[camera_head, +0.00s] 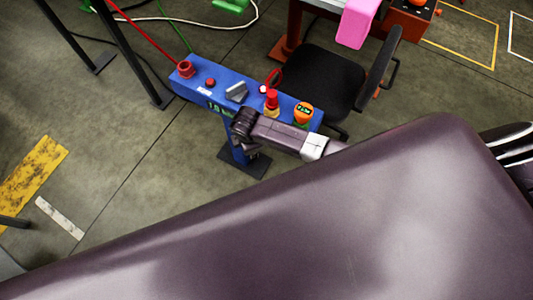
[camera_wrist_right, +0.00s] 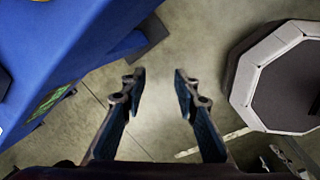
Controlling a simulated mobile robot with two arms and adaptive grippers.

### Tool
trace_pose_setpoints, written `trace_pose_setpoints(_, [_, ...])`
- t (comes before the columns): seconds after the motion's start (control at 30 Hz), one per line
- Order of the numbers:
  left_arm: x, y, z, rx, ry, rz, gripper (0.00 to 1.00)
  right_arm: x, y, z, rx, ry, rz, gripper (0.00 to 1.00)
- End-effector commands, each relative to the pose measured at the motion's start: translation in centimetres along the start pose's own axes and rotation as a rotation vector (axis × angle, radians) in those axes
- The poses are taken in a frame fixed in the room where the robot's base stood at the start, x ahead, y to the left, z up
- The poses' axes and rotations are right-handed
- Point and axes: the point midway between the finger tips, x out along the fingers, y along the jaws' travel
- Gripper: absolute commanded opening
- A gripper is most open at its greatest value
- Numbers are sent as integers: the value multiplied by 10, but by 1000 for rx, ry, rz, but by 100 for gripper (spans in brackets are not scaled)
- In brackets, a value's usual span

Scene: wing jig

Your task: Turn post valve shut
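A blue post (camera_head: 225,78) with a long, box-like top stands in the middle of the head view. A grey angled handle (camera_head: 236,92) sits on its top; it may be the valve, but I cannot tell for sure. My right gripper (camera_head: 246,133) is at the front side of the post, below the handle. In the right wrist view my right gripper (camera_wrist_right: 158,76) is open, its fingers apart with only floor between them. The blue post (camera_wrist_right: 60,50) is to its left there. The handle is not in that view. My left gripper is not in view.
On the post are a red fitting (camera_head: 186,69), a red button (camera_head: 210,83), a red-and-yellow part (camera_head: 271,102) and an orange gauge (camera_head: 303,112). A black chair (camera_head: 318,78) stands close behind. The floor left of the post is clear up to dark legs (camera_head: 135,55).

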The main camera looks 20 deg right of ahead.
Motion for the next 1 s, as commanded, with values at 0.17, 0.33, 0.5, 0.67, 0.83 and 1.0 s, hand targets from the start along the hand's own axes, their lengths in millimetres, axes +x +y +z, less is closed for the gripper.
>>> trace_pose_setpoints(0.17, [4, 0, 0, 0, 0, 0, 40, 32, -21, 7, 125, 21, -11, 28])
trace_pose_setpoints(0.33, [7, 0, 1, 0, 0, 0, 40, 58, -42, 13, 236, 38, -19, 28])
trace_pose_setpoints(0.5, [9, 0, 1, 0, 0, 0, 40, 79, -61, 20, 330, 49, -25, 28])
trace_pose_setpoints(0.67, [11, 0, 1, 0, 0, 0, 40, 91, -74, 25, 389, 54, -28, 28])
trace_pose_setpoints(0.83, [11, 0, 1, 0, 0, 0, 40, 97, -80, 27, 416, 57, -29, 28])
trace_pose_setpoints(1.0, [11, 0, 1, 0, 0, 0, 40, 97, -80, 27, 419, 57, -29, 28])
